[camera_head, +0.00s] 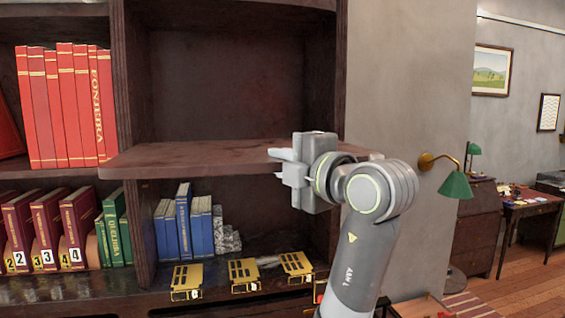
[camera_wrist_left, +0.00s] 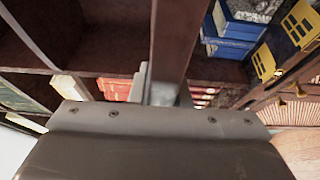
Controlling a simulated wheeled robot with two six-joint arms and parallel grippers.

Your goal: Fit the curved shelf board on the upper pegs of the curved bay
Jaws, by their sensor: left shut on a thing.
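The curved shelf board (camera_head: 200,158) is a dark reddish-brown plank, held roughly level across the curved bay (camera_head: 220,75). Its left end overlaps the bay's left upright in the picture, and its right part is behind my gripper and arm. My left gripper (camera_head: 292,165) is shut on the board's front edge, right of its middle. In the left wrist view the board (camera_wrist_left: 178,35) shows edge-on, running up from between the fingers. I cannot see the upper pegs, nor tell whether the board touches them. My right gripper is not in view.
Blue books (camera_head: 183,225) and a grey stone-like bookend (camera_head: 227,237) stand below the board. A green wall lamp (camera_head: 455,185) projects to the right of my arm. The space above the board is empty.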

